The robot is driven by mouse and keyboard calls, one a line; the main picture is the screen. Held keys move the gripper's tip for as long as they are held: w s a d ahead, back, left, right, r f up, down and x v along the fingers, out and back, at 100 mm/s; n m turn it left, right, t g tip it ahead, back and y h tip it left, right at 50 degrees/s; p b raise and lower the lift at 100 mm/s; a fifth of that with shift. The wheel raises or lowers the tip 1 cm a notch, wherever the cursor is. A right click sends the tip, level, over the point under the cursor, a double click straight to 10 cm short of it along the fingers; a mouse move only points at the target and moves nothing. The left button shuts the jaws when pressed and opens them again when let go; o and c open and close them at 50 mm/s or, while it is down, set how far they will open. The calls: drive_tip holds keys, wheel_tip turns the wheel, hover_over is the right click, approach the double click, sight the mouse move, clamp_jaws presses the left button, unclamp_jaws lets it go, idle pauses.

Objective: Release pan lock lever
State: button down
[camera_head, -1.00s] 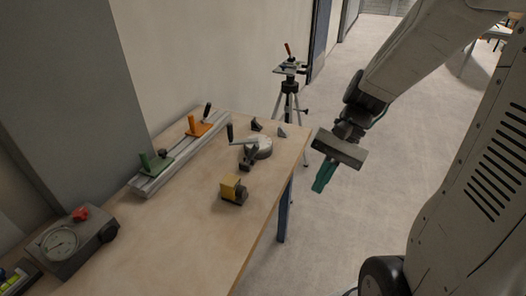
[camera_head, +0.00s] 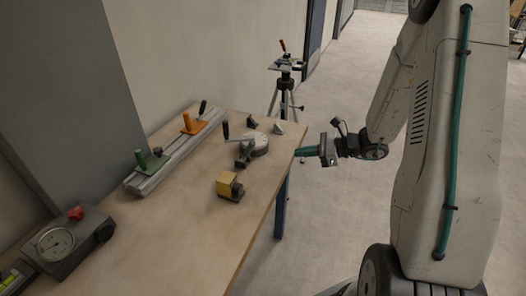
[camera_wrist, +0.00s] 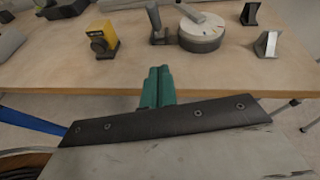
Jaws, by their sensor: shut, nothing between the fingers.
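A tripod (camera_head: 286,86) stands on the floor beyond the far end of the workbench. Its head (camera_head: 287,63) carries a red-tipped lever (camera_head: 283,46) sticking up. Which part is the pan lock lever I cannot tell. A round metal device (camera_head: 256,146) with a dark-gripped handle (camera_head: 225,130) sits on the bench and also shows in the wrist view (camera_wrist: 202,30). My gripper (camera_head: 300,152) has green fingers pointing left, by the bench's right edge. In the wrist view the fingers (camera_wrist: 159,72) lie together, empty, apart from the device.
The wooden bench (camera_head: 175,225) holds a yellow block (camera_head: 228,185), a rail (camera_head: 180,152) with green and orange clamps, small wedges (camera_head: 278,128) and a dial gauge box (camera_head: 62,243). Grey floor (camera_head: 330,220) is free right of the bench.

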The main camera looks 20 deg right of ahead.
approach(247, 152)
drive_tip(key=f, duration=0.2)
drive_tip(key=w+f, duration=0.1)
drive_tip(key=f, duration=0.1)
drive_tip(key=shift+d+f, duration=0.1)
drive_tip(key=shift+d, duration=0.25)
drive_tip(key=w+a, duration=0.1)
drive_tip(key=w+a+r, duration=0.1)
drive_tip(key=shift+a, duration=0.4)
drive_tip(key=shift+w+a+r, duration=0.2)
drive_tip(key=shift+w+a, duration=0.1)
drive_tip(key=shift+a, duration=0.05)
drive_tip(key=shift+d+r, duration=0.1)
